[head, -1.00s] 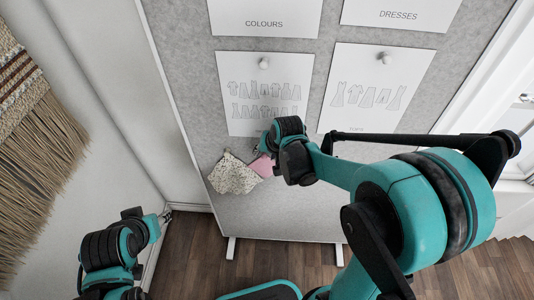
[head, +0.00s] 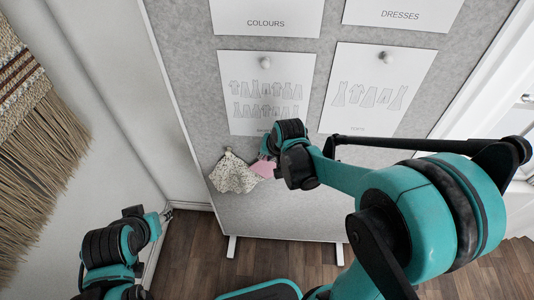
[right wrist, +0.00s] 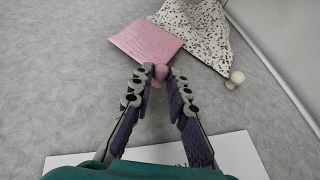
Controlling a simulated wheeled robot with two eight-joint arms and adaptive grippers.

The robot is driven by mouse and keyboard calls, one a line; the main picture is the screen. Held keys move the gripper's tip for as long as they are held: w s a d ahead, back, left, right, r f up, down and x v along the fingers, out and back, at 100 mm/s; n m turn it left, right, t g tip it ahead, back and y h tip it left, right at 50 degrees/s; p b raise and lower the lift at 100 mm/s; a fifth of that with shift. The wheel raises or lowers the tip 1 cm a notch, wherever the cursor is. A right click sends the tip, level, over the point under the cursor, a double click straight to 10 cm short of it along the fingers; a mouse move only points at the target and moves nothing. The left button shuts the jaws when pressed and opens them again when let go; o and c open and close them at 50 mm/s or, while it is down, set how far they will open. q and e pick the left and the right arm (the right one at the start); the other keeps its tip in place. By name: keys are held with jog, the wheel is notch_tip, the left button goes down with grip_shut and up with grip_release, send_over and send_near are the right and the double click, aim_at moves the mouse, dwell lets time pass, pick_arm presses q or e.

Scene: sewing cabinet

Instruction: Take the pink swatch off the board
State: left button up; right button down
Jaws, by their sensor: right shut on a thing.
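The pink swatch (head: 264,168) hangs low on the grey felt board (head: 200,120), beside a speckled swatch (head: 234,176) that it partly overlaps. In the right wrist view the pink swatch (right wrist: 146,43) lies flat against the board, with a pink knob (right wrist: 160,73) at its near corner. My right gripper (right wrist: 161,77) is shut on this pink knob, its fingertips on either side. In the head view my right gripper (head: 274,155) is at the swatch, its fingers partly hidden by its wrist. My left gripper (head: 166,214) is low at the left, away from the board; its fingers are too small to judge.
White paper sheets with garment drawings (head: 266,92) are pinned above the swatches. A pale pin (right wrist: 236,78) holds the speckled swatch. A woven hanging (head: 40,140) is on the left wall.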

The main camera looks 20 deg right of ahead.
jog(key=shift+s+a, duration=0.3)
jog(key=shift+s, duration=0.55)
jog(key=s+a+p, duration=0.2)
jog(key=s+a, duration=0.1)
jog(key=s, duration=0.6)
jog(key=shift+s+a, duration=0.2)
jog(key=shift+a, duration=0.05)
dwell(0.3)
